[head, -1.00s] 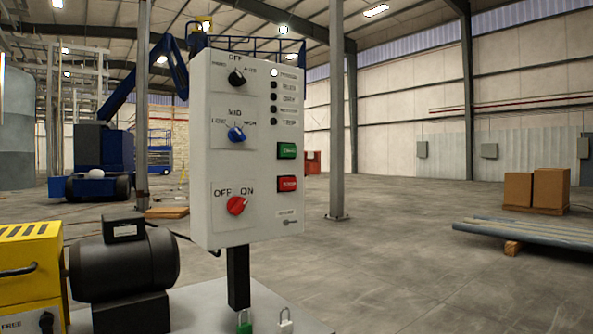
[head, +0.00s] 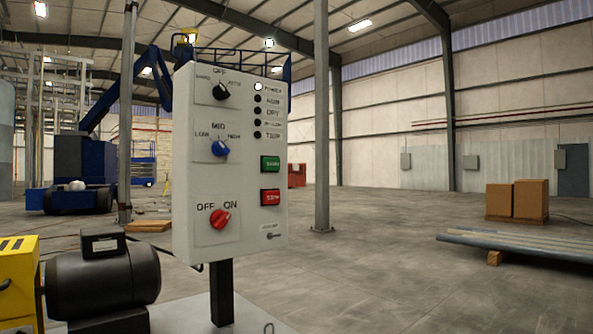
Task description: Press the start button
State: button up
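The green start button (head: 270,163) is on the right side of a light grey control panel (head: 190,130), above the red stop button (head: 270,197). The panel stands upright on a dark post. A black selector knob (head: 221,91) is at the top, a blue knob (head: 220,149) in the middle and a red OFF/ON knob (head: 221,219) at the bottom left, its pointer toward ON. The top POWER lamp (head: 258,86) is lit white; the lamps below it are dark. My gripper is not in view.
A black motor (head: 103,281) and a yellow unit (head: 18,283) stand at the lower left. A steel column (head: 322,120) rises behind the panel. Pipes (head: 520,246) and cardboard boxes (head: 517,200) lie to the right. The floor between is clear.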

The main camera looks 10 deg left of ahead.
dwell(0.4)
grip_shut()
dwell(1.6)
